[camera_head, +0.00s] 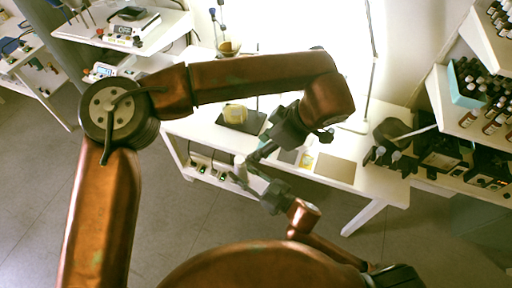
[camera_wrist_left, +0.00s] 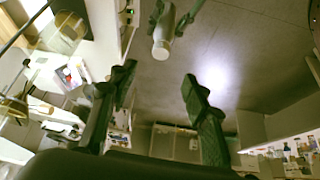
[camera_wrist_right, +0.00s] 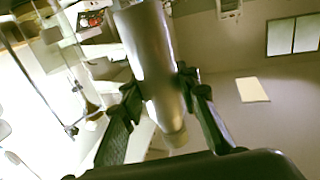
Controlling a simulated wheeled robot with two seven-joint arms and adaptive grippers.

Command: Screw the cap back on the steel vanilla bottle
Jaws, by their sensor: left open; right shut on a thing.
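My right gripper (camera_head: 243,180) is shut on a steel bottle (camera_wrist_right: 148,45), a smooth grey cylinder, and holds it in the air in front of the table. In the right wrist view its fingers (camera_wrist_right: 160,98) grip the body, and a narrower beige end points down the picture. In the left wrist view the bottle (camera_wrist_left: 166,28) shows a round pale end. I cannot tell whether this is a cap. My left gripper (camera_head: 255,158) is open and empty, close to the bottle but apart from it; its fingers show in the left wrist view (camera_wrist_left: 158,85). I cannot make out a separate cap.
The white table (camera_head: 375,184) holds a dark mat (camera_head: 256,121) with a yellowish object (camera_head: 235,114), a small yellow jar (camera_head: 306,161) and a brown board (camera_head: 336,168). Shelves with dark bottles (camera_head: 492,124) stand at the right. The floor in front is clear.

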